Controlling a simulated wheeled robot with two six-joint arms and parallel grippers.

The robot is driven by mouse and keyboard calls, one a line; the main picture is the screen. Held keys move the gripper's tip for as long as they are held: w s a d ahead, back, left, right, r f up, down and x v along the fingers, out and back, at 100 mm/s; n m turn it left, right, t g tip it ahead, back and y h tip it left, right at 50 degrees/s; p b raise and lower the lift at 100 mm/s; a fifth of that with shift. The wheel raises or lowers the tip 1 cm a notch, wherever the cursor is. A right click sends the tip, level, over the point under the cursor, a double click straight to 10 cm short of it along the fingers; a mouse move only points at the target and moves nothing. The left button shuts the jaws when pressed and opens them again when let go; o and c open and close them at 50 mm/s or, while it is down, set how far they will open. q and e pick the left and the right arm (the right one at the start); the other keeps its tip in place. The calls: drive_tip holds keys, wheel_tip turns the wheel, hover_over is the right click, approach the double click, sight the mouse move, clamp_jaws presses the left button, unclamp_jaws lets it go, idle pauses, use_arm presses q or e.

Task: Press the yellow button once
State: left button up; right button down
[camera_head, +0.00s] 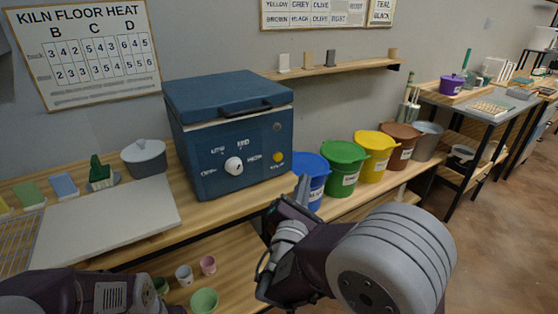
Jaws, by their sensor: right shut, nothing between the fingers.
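The blue kiln (228,132) stands on the wooden bench with its lid down. The yellow button (278,157) is a small round spot low on the right of its front face, with a white dial (233,166) to its left. My right gripper (302,187) is shut and empty, just below and to the right of the button, in front of the blue bucket; a gap shows between them in the picture. My left arm shows at the bottom left, but its gripper is not in view.
A blue bucket (316,165), a green bucket (343,160) and other coloured buckets stand right of the kiln. A grey board (108,215) and a lidded grey pot (144,156) are left of it. Small cups (204,300) sit on the shelf below.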

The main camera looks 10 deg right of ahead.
sight(278, 157)
drive_tip(key=w, duration=0.2)
drive_tip(key=w+a+p, duration=0.1)
drive_tip(key=w, duration=0.1)
drive_tip(key=w+a, duration=0.1)
drive_tip(key=w, duration=0.1)
drive_tip(key=shift+w+a, duration=0.2)
drive_tip(key=shift+w, duration=0.15)
drive_tip(key=shift+w+a, duration=0.3)
drive_tip(key=shift+w, duration=0.5)
drive_tip(key=shift+w, duration=0.1)
idle(1.1)
drive_tip(key=shift+w+a, duration=0.15)
drive_tip(key=shift+w, duration=0.15)
drive_tip(key=shift+w+a, duration=0.15)
drive_tip(key=shift+w, duration=0.25)
idle(0.6)
drive_tip(key=shift+s, duration=0.15)
drive_tip(key=shift+s+d+f+b, duration=0.1)
drive_tip(key=shift+s+d+b, duration=0.1)
drive_tip(key=shift+s+b, duration=0.3)
drive_tip(key=shift+s+d, duration=0.1)
drive_tip(key=shift+s, duration=0.05)
